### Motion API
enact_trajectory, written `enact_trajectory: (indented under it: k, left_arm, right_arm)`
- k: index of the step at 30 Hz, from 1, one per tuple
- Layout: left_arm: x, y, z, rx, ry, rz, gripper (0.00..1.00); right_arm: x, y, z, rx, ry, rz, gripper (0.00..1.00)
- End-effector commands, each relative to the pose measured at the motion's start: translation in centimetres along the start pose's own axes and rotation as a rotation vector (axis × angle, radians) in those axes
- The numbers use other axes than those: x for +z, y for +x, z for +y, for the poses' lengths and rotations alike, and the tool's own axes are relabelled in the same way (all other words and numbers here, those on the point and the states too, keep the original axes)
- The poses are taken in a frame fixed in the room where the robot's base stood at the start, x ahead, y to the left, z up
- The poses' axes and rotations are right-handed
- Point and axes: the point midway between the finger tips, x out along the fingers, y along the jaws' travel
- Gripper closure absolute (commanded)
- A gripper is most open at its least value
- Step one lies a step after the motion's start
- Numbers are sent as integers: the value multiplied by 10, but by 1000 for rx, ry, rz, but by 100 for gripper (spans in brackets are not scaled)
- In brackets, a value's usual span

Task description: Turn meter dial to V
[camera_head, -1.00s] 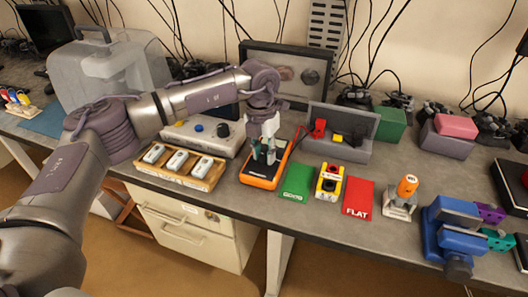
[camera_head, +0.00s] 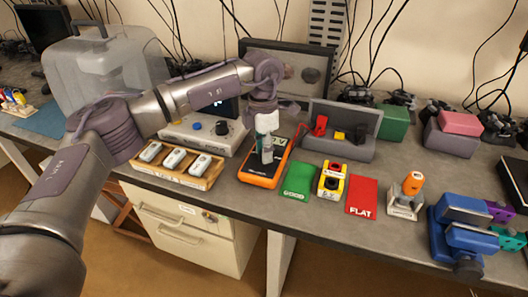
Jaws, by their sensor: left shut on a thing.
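The meter (camera_head: 262,177) is an orange-edged handheld unit with a dark face, lying on the bench in the middle of the head view. My left gripper (camera_head: 267,155) points down onto the meter's face from above. It is shut on the meter's dial, which its fingers hide, so the dial's setting cannot be read. My right gripper is not in view.
Left of the meter stand a wooden tray (camera_head: 134,167) of white devices and a grey instrument with knobs (camera_head: 180,133). Right are a green card (camera_head: 298,180), a yellow box (camera_head: 331,182), a red FLAT card (camera_head: 362,196) and an open grey case (camera_head: 345,151).

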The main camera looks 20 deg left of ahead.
Motion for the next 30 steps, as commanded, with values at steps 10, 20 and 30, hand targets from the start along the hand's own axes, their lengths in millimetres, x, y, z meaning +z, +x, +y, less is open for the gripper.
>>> enact_trajectory:
  k: [10, 20, 30]
  left_arm:
    - [0, -1, 1, 2, 118, 5, 100]
    - [1, -2, 1, 2, 133, 5, 100]
    - [0, -1, 1, 2, 131, 6, 43]
  right_arm:
    - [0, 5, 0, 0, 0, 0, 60]
    - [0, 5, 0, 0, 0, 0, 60]
    - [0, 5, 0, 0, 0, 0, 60]
